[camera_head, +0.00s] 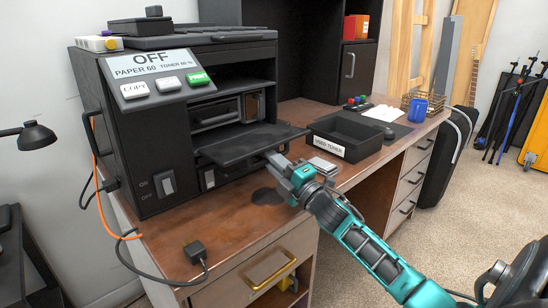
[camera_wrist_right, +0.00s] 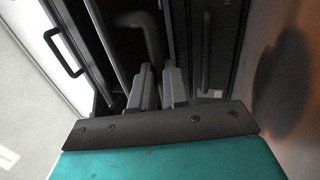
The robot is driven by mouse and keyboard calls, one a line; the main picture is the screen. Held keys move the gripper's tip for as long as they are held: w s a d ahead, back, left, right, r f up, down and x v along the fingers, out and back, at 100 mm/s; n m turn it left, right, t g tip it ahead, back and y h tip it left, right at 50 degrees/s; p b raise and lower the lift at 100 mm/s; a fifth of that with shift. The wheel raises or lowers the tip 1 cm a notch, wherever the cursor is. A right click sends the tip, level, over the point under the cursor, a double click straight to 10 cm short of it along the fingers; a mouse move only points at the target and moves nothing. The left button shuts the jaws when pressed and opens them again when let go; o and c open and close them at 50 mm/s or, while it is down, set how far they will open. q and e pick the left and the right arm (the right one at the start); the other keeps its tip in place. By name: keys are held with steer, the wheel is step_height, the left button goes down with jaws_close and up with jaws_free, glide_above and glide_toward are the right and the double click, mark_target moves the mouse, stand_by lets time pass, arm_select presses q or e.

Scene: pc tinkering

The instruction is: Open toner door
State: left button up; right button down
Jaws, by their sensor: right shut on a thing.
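The black printer (camera_head: 145,120) stands on the left of the wooden desk, its display reading OFF. Its toner door, a dark panel (camera_head: 250,143), is folded down and sticks out roughly level from the open front. Inside the opening, dark units (camera_head: 214,113) show. My left gripper is not in view.
A black tray (camera_head: 345,136) labelled USED TONER stands right of the printer. A plug and cable (camera_head: 196,253) lie at the desk's front left. A blue cup (camera_head: 417,111) and wire basket stand farther right.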

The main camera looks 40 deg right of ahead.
steer(key=shift+w+f, duration=0.2)
steer(key=shift+f, duration=0.55)
arm_select(q)
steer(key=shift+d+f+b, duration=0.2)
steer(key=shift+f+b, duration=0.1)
steer(key=shift+b, duration=0.05)
arm_select(e)
steer(key=shift+w+f, duration=0.1)
steer(key=shift+f, duration=0.05)
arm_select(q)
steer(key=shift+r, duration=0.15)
arm_select(e)
steer(key=shift+f, duration=0.1)
steer(key=c, duration=1.1)
jaws_free()
arm_select(q)
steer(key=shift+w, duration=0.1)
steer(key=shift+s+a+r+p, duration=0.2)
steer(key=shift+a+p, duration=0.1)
steer(key=shift+p, duration=0.6)
arm_select(e)
steer(key=shift+v, duration=6.4)
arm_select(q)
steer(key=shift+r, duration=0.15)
arm_select(e)
steer(key=shift+d, duration=0.1)
